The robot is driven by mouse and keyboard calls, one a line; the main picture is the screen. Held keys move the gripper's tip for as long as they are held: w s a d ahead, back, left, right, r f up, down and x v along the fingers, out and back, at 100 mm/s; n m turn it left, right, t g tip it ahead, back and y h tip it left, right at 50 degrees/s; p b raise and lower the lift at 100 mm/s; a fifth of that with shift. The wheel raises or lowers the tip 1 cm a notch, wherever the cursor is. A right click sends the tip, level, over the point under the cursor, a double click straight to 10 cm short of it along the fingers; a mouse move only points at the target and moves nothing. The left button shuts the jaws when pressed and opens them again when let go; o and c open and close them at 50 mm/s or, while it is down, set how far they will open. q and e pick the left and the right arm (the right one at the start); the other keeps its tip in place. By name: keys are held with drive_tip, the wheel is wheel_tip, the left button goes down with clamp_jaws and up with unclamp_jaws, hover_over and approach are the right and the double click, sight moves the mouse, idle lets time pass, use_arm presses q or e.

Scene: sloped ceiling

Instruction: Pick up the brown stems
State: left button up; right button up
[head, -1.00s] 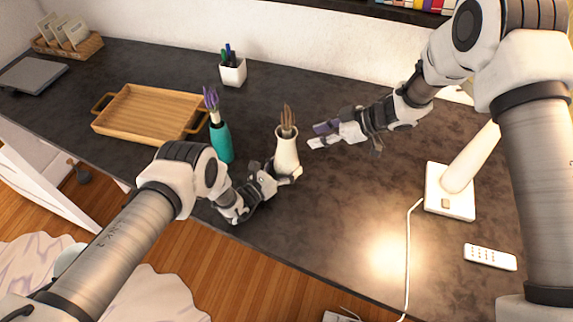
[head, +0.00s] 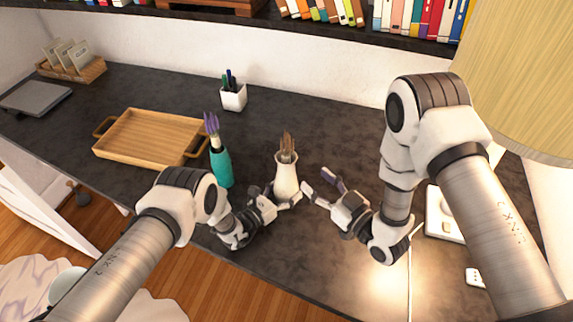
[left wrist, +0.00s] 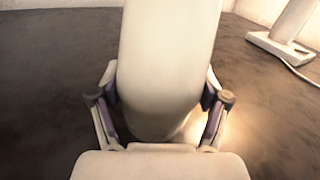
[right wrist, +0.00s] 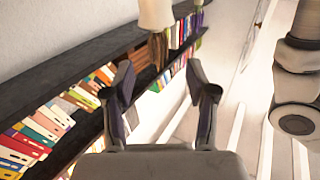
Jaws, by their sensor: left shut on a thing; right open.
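The brown stems (head: 287,146) stand upright in a cream vase (head: 286,180) on the dark desk. My left gripper (head: 283,203) is shut on the vase's lower body. The vase fills the middle of the left wrist view (left wrist: 165,60), between the fingers. My right gripper (head: 318,184) is open and empty, just right of the vase and apart from it. In the right wrist view, which looks upside down, the stems (right wrist: 158,50) hang below the vase (right wrist: 155,13), ahead of the open fingers (right wrist: 160,85).
A teal vase (head: 221,168) with purple stems stands close left of the cream vase. A wooden tray (head: 150,140) lies further left, and a white pen cup (head: 233,98) behind. A lamp base (head: 440,215) stands at right. Bookshelves (head: 330,22) hang above the back.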

sight(289, 155)
drive_tip(key=shift+t, duration=0.3)
drive_tip(key=x, duration=1.1)
drive_tip(key=shift+w, duration=0.4)
drive_tip(key=c, duration=1.1)
